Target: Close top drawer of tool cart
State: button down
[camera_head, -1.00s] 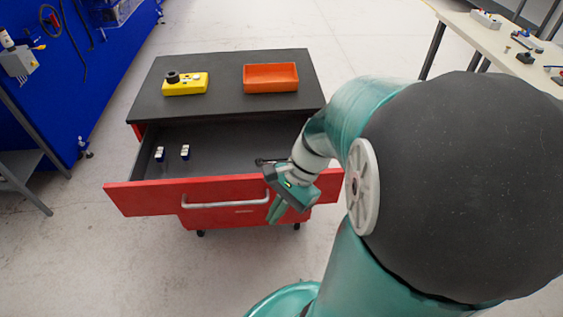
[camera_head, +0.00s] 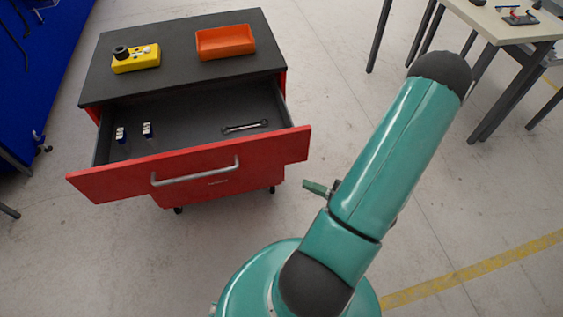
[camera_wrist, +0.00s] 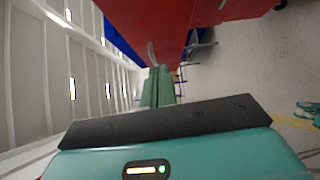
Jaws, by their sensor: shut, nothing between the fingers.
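The tool cart (camera_head: 184,76) is red with a dark top. Its top drawer (camera_head: 190,121) is pulled out toward me, with a red front (camera_head: 270,153) and a silver bar handle (camera_head: 195,173). My gripper (camera_head: 312,187) shows only in part in the head view, just right of and below the drawer front's right end, apart from it; my arm hides the rest. In the wrist view my gripper's teal fingers (camera_wrist: 158,85) are shut and empty. Red cart surfaces (camera_wrist: 148,18) and a handle (camera_wrist: 152,54) show beyond them.
A wrench (camera_head: 245,127) and two small white-and-blue items (camera_head: 147,130) lie in the drawer. A yellow box (camera_head: 136,60) and an orange tray (camera_head: 225,42) stand on the cart top. A worktable (camera_head: 505,27) is at upper right.

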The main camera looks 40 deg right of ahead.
jog(key=f+m+h, duration=0.1)
jog(key=m, duration=0.1)
send_near(270, 157)
jog(key=w+a, duration=0.2)
jog(key=a, duration=0.2)
jog(key=w+d, duration=0.2)
jog(key=w, duration=0.1)
jog(key=shift+f+t, duration=0.25)
jog(key=shift+t, duration=0.05)
jog(key=shift+w+d, duration=0.15)
jog(key=shift+w, duration=0.15)
jog(key=w+d, duration=0.4)
jog(key=w, duration=0.3)
jog(key=w+d, duration=0.5)
jog(key=w, duration=0.3)
jog(key=w+d, duration=0.4)
jog(key=w, duration=0.4)
jog(key=shift+w+d, duration=0.2)
jog(key=shift+w+d+r, duration=0.15)
jog(key=shift+w+d, duration=0.1)
jog(key=shift+w, duration=0.1)
